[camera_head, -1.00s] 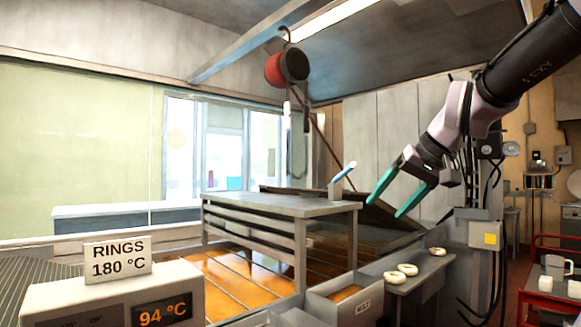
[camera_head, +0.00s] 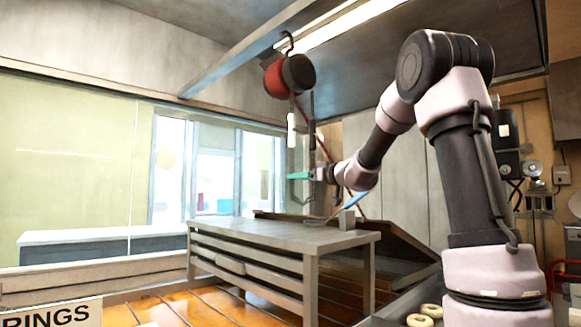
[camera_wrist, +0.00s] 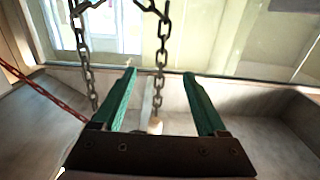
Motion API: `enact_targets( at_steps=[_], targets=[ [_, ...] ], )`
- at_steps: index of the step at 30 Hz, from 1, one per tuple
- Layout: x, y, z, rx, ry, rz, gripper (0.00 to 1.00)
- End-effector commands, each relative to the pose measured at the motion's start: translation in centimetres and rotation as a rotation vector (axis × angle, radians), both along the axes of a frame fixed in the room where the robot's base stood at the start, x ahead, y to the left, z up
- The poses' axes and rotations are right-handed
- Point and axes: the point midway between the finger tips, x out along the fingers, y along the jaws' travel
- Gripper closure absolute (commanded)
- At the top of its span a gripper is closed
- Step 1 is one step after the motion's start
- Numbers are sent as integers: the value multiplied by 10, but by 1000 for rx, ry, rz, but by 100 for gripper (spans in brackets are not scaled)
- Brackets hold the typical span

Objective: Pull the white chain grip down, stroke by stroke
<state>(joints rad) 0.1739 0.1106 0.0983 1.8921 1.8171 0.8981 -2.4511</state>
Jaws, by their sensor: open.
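The white chain grip (camera_head: 291,130) hangs upright below the red and black hoist (camera_head: 289,76) in the head view. My gripper (camera_head: 300,176) is just below it in that picture, with its green fingers pointing left. In the wrist view my gripper (camera_wrist: 158,77) is open, its two green fingers spread apart. A chain (camera_wrist: 161,55) hangs between the fingers in that picture, and a second chain (camera_wrist: 88,70) hangs left of them. A small pale piece shows low between the fingers; I cannot tell whether it is the grip. Neither finger clearly touches anything.
A grey slatted rack table (camera_head: 280,236) stands below, over an orange surface (camera_head: 170,308). A red diagonal line (camera_wrist: 45,95), chain or cord, passes left of the fingers. A dark grip (camera_head: 312,135) hangs right of the white one. A ceiling beam (camera_head: 250,50) runs above.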

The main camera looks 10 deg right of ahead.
Motion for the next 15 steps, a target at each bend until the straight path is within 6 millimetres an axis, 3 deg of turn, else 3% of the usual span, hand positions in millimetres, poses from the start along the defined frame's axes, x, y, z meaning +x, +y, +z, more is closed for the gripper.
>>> enact_targets(
  at_steps=[5, 15],
  targets=[
    [-5, -4, 27, -3, -7, -2, 25],
    [-22, -15, 109, -3, -7, -2, 25]
  ],
)
